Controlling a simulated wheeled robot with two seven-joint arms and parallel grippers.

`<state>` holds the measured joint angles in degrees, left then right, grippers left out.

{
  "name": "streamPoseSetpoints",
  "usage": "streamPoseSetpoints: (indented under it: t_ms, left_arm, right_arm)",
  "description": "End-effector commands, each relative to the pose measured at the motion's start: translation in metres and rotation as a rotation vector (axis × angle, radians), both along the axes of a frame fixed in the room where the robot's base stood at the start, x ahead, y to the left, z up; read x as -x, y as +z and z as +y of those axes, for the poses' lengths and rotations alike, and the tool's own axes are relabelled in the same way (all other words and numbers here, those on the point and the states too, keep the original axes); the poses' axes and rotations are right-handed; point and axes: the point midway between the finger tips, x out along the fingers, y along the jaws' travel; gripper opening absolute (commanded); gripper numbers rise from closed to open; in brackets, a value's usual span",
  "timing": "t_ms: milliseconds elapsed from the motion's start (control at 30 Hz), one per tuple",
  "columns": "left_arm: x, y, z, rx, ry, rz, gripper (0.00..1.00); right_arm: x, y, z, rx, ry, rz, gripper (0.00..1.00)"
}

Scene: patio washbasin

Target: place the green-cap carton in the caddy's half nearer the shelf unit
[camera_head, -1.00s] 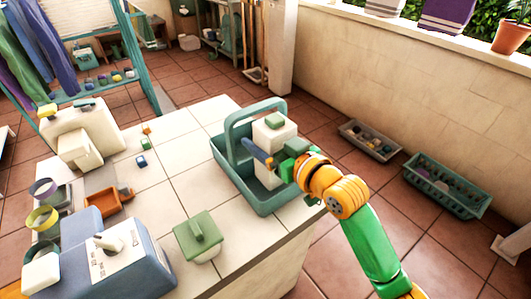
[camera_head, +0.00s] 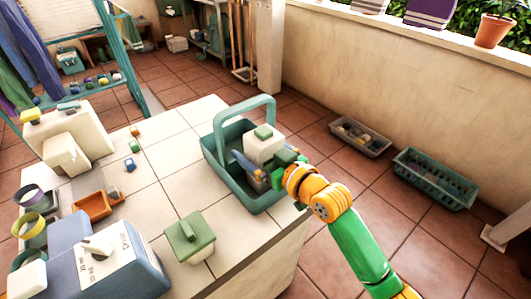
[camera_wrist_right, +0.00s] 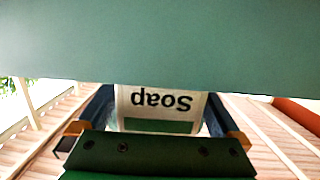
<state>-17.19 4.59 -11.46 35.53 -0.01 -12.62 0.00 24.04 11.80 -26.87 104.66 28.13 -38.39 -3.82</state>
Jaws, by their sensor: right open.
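The white carton with the green cap (camera_head: 264,146) stands roughly upright inside the teal caddy (camera_head: 216,161), on the right side of its arched handle. Its base is hidden by the caddy wall and my gripper. My right gripper (camera_head: 257,173) reaches over the caddy's right edge. It is open, with one blue finger on each side of the carton. In the right wrist view the carton (camera_wrist_right: 160,102) shows an upside-down "Soap" label between the spread fingers, with a slight gap visible. A large green surface fills the top of that view. My left gripper is out of view.
A green-lidded white container (camera_head: 190,240) stands on the tiled counter near the caddy. A blue-grey dial box (camera_head: 115,265), an orange tray (camera_head: 93,206) and small blocks lie left. A teal shelf unit (camera_head: 124,60) stands behind left. Floor baskets (camera_head: 433,180) lie right.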

Motion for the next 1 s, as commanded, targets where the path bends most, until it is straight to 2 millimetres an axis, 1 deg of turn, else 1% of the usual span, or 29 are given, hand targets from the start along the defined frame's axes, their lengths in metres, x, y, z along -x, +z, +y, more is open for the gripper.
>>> streamPoseSetpoints:
  t_ms: [67,300,400,500,667,1000]
  left_arm:
    - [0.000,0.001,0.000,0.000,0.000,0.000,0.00]
    - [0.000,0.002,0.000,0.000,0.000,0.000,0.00]
    - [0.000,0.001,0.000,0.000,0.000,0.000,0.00]
    - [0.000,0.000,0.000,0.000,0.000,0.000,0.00]
    - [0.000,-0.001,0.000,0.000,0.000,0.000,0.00]
    - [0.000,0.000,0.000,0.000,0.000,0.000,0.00]
  right_arm:
    - [0.009,0.001,-0.007,0.000,-0.001,0.000,1.00]
    - [0.053,0.009,-0.040,0.004,-0.001,0.000,1.00]
    - [0.070,0.012,-0.051,0.005,0.001,0.000,1.00]
    - [0.081,0.014,-0.061,0.003,-0.002,0.002,1.00]
    - [0.092,0.017,-0.067,0.002,0.000,0.001,1.00]
    - [0.092,0.017,-0.067,0.001,0.000,0.000,1.00]
